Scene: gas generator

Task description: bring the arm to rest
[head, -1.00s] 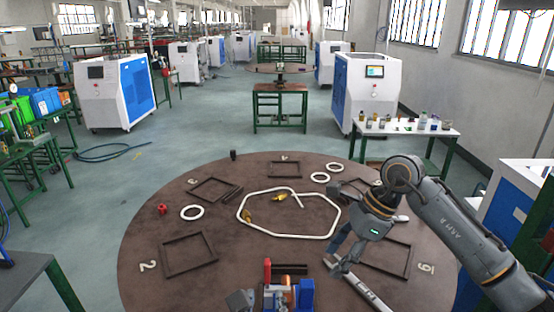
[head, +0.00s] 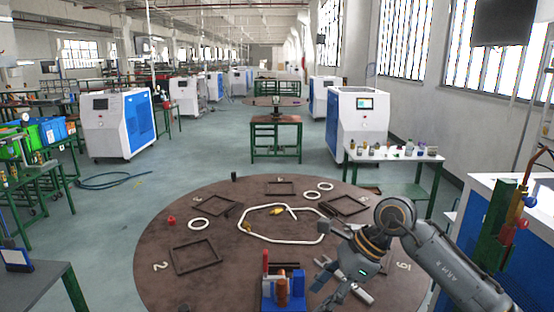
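My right arm (head: 445,262) comes in from the right over the round brown table (head: 165,225). Its gripper (head: 322,278) hangs over the table's near right part, fingers apart, with nothing seen between them. A grey metal bar (head: 362,296) lies on the table, partly hidden behind this gripper. A blue device with a red upright and an orange-brown cylinder (head: 283,290) stands at the near edge, left of the gripper. My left gripper is not in view.
The table holds dark square frames (head: 196,257), white rings (head: 199,224), a bent white tube (head: 285,240) with brass fittings (head: 277,211) and a red part (head: 171,220). A blue-and-white cabinet with red and yellow fittings (head: 520,205) stands close at the right.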

